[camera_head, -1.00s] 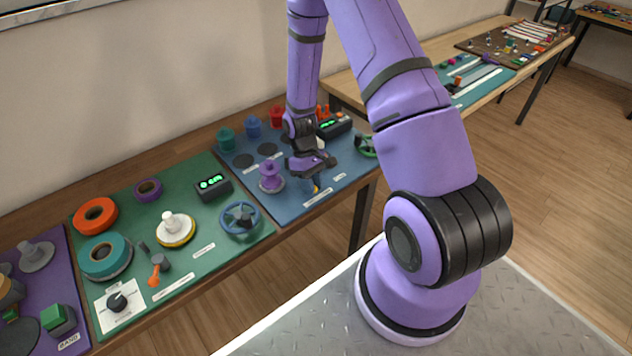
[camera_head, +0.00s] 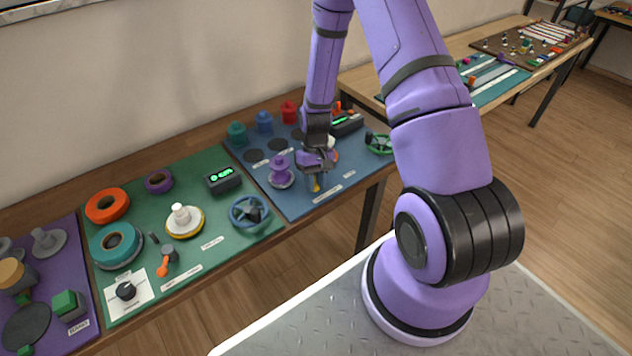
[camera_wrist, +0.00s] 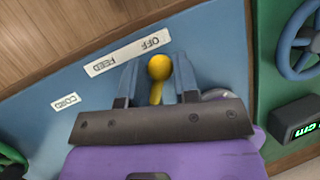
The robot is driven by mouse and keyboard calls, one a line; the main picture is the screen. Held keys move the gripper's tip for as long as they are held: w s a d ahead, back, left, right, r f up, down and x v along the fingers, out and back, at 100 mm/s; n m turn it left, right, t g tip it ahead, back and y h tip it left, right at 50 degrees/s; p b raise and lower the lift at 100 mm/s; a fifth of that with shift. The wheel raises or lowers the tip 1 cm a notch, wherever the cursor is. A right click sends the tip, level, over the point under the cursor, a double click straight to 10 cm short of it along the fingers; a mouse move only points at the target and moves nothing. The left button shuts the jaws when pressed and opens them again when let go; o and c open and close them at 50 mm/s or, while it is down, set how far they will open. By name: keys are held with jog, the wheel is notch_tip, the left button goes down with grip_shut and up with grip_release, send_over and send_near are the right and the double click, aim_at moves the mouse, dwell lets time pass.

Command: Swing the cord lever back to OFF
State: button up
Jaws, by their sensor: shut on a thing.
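The cord lever, with a yellow round knob (camera_wrist: 159,67) on a short yellow stem, stands at the front edge of the blue panel (camera_head: 300,208). In the wrist view its knob is beside the OFF end of the white OFF/FEED label (camera_wrist: 128,52), away from FEED. My gripper (camera_wrist: 158,78) is shut on the lever, with one grey finger on each side of the stem and knob. In the head view my gripper (camera_head: 316,181) reaches down over the lever (camera_head: 316,187), and the lever's base is hidden.
A purple spool (camera_head: 281,170) stands close to the left of my gripper in the head view. A green handwheel (camera_head: 379,143) is to the right. A blue handwheel (camera_head: 249,211) and a display box (camera_head: 224,179) stand on the green panel (camera_head: 215,262).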

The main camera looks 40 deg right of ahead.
jog(key=shift+w+a, duration=0.15)
jog(key=o, duration=0.9)
jog(key=v, duration=0.9)
jog(key=shift+w+r, duration=0.15)
jog(key=shift+r, duration=0.1)
jog(key=shift+w+d+r, duration=0.15)
jog(key=shift+d+r, duration=0.15)
jog(key=shift+r, duration=0.3)
